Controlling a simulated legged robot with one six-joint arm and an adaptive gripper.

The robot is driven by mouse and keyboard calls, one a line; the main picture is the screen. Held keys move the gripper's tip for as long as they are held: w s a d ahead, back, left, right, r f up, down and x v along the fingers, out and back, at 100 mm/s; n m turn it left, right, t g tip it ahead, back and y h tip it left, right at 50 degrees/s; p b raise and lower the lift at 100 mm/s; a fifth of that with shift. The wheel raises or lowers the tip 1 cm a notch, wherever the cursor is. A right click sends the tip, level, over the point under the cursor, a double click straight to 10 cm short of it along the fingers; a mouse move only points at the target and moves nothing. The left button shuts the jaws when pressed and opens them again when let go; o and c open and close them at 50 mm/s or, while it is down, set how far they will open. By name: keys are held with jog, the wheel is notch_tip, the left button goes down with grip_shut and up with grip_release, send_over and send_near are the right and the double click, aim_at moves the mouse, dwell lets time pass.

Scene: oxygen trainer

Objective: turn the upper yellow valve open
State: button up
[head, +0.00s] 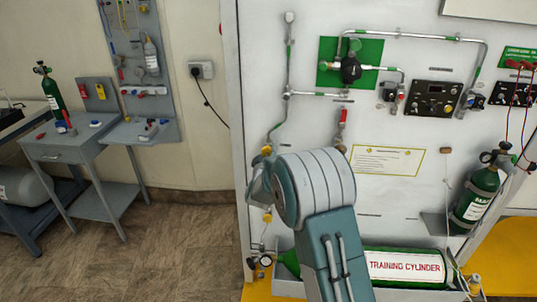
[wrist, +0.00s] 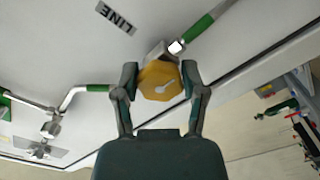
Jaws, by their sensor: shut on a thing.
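A yellow, faceted valve knob (wrist: 158,84) with a pale mark on its face sits between the two fingers of my gripper (wrist: 160,78) in the wrist view. The fingers are shut on it from both sides. In the head view the upper yellow valve (head: 267,150) shows on the pipe near the white panel's left edge, just above my wrist. My arm covers most of my gripper there, so the finger contact is hidden. A lower yellow valve (head: 267,216) shows below my wrist on the same pipe line.
The white panel (head: 390,215) carries pipes, a regulator (head: 351,69) and gauges. A training cylinder (head: 405,266) lies along its foot, and a green cylinder (head: 474,200) stands at right. A grey bench (head: 85,145) is at left, with clear floor between.

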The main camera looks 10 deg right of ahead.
jog(key=shift+s+a+f, duration=0.1)
jog(key=shift+f, duration=0.35)
jog(key=o, duration=1.1)
jog(key=shift+o, duration=0.2)
jog(key=shift+r, duration=0.25)
jog(key=v, duration=1.2)
jog(key=shift+a, duration=0.1)
